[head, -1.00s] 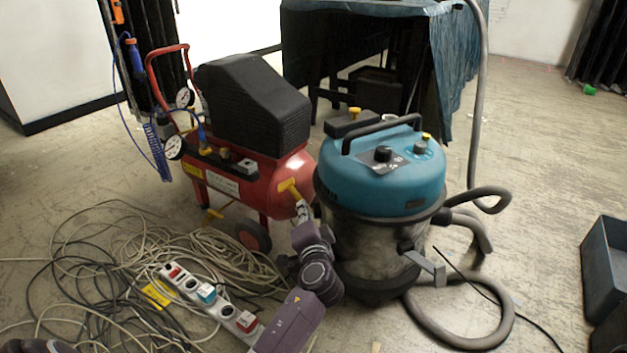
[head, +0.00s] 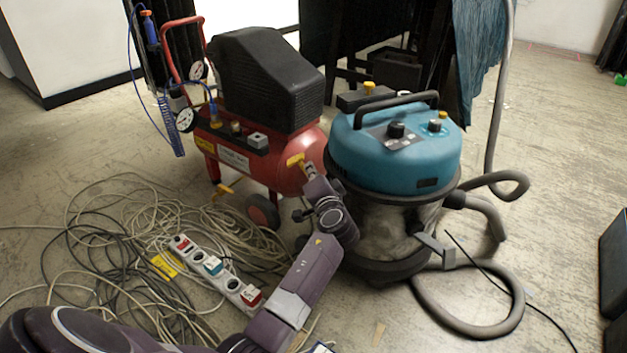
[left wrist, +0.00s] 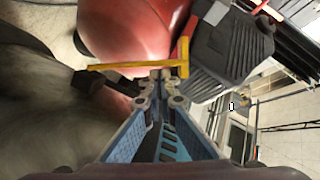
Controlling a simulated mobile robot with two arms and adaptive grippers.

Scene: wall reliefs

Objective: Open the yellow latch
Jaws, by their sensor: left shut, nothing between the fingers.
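The yellow latch (head: 296,159) is a T-shaped handle at the right end of the red compressor tank (head: 300,180). In the left wrist view the latch's yellow bar (left wrist: 115,67) runs across the picture just beyond the fingertips. My left gripper (head: 308,170) reaches up to the latch from below. In the left wrist view its fingertips (left wrist: 160,76) are together, with nothing between them, close against the bar's right part. I cannot tell if they touch it. My right gripper is not in view.
A blue-topped vacuum cleaner (head: 395,150) stands close to the right of my left gripper, with its grey hose (head: 470,328) on the floor. Cables (head: 120,240) and a power strip (head: 215,268) lie at the left. A dark box (head: 614,260) is at the right edge.

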